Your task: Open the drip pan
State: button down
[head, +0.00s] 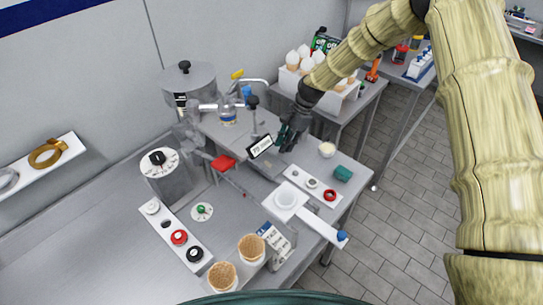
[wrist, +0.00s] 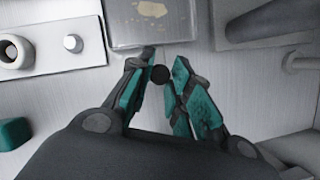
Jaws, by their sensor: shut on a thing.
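The drip pan (wrist: 178,38) shows at the top middle of the wrist view as a shallow grey pan with yellowish patches inside. A small round black knob (wrist: 160,74) stands at its near edge. My gripper (wrist: 160,80) is shut on this knob, with one teal-padded finger on each side. In the head view my gripper (head: 288,138) is low over the grey counter, right beside a small dark-framed sign (head: 260,147). The pan is mostly hidden in the head view.
A lidded metal pot (head: 190,85) stands at the back. A box of cones (head: 300,75) is behind.

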jog(key=shift+w+d, duration=0.55)
jog(key=shift+d, duration=0.05)
jog(key=c, duration=1.3)
grip_release()
jog(key=shift+r, duration=0.1)
jog(key=v, duration=1.1)
jog(key=shift+d+r, duration=0.25)
jog(key=shift+r, duration=0.1)
jog(key=shift+w, duration=0.15)
